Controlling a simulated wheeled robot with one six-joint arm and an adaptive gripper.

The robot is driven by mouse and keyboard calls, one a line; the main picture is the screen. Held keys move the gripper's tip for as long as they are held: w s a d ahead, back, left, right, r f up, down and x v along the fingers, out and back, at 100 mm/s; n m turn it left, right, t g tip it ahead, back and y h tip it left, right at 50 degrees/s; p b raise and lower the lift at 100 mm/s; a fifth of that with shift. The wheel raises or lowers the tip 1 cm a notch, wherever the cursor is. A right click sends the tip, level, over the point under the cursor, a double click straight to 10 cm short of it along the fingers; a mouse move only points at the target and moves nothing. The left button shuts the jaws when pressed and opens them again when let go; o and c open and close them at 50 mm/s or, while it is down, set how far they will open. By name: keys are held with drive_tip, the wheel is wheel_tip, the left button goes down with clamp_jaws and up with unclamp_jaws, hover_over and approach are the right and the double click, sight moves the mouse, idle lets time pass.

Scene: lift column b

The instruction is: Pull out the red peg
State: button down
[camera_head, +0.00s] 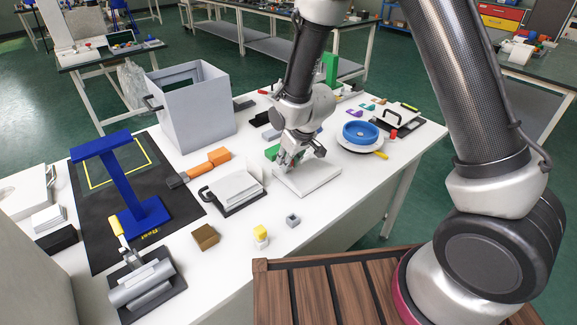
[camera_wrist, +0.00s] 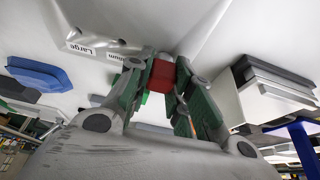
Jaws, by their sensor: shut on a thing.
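The red peg (camera_wrist: 161,76) shows in the wrist view between my fingertips. My gripper (camera_wrist: 160,70) is shut on it. The peg's far end meets the white board (camera_wrist: 120,30), beside labels reading "Large" and a partly covered one. I cannot tell how deep the peg sits in the board. In the head view my gripper (camera_head: 290,160) points down over the white board (camera_head: 312,181), and the peg is hidden by the fingers.
A blue bowl (camera_head: 362,132) on a round base stands right of the board. A black-edged plate with a white block (camera_head: 237,188) lies to its left. A grey open box (camera_head: 193,112) and a blue stand (camera_head: 130,180) are farther left. The table front near the small grey cube (camera_head: 293,220) is mostly clear.

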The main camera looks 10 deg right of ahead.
drive_tip(key=shift+r, duration=0.4)
drive_tip(key=shift+r, duration=2.65)
